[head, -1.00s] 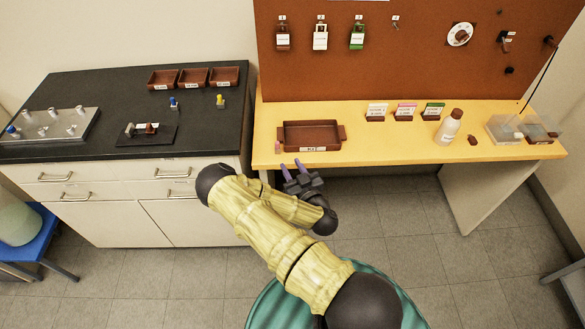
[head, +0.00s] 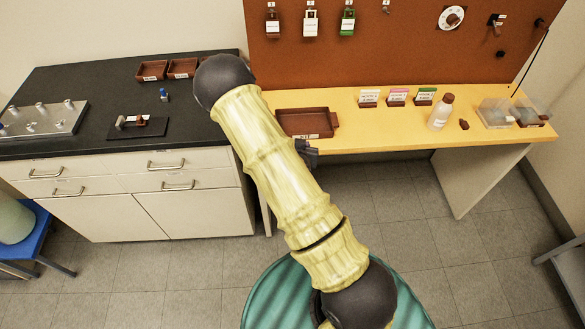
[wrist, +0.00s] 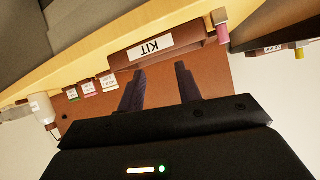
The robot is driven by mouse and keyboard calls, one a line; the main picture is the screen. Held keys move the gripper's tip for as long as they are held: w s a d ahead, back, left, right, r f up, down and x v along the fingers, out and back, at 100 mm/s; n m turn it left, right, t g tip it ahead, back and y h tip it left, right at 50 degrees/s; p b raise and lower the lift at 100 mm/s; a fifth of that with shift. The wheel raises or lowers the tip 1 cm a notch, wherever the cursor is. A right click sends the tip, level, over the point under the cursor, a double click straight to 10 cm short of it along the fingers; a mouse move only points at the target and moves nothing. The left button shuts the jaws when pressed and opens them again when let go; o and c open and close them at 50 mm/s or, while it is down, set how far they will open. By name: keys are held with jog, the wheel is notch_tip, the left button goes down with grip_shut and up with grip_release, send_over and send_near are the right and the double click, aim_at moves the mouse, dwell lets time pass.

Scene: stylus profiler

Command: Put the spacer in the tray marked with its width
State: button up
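A small pink cylinder (wrist: 222,33), which may be the spacer, stands beside the tray labelled KIT (wrist: 125,60) in the wrist view; my arm hides it in the head view. The KIT tray (head: 306,122) sits on the yellow bench. Small brown trays with white labels (head: 152,71) (head: 182,68) stand at the back of the black counter; their markings are too small to read. Another is mostly hidden behind my arm. My gripper (wrist: 160,70) is open and empty, its fingers pointing toward the KIT tray. In the head view it is mostly hidden behind my forearm.
The black counter holds a metal plate with pegs (head: 42,120), a dark device (head: 138,124) and a blue-topped piece (head: 164,95). The yellow bench holds label cards (head: 398,97), a bottle (head: 441,112) and clear boxes (head: 497,113). A brown board stands behind.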

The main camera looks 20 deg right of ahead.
jog(key=s+a+r+n+g+y, duration=0.2)
jog(key=s+a+r+n+g, duration=0.1)
jog(key=s+r, duration=0.5)
jog(key=s+a+r+n+g+y, duration=0.3)
jog(key=s+a+r+g, duration=0.2)
jog(key=s+r, duration=0.4)
jog(key=shift+s+a+g, duration=0.3)
jog(key=shift+s+a, duration=0.4)
jog(key=shift+s, duration=0.55)
jog(key=shift+o, duration=0.6)
jog(key=shift+d, duration=0.15)
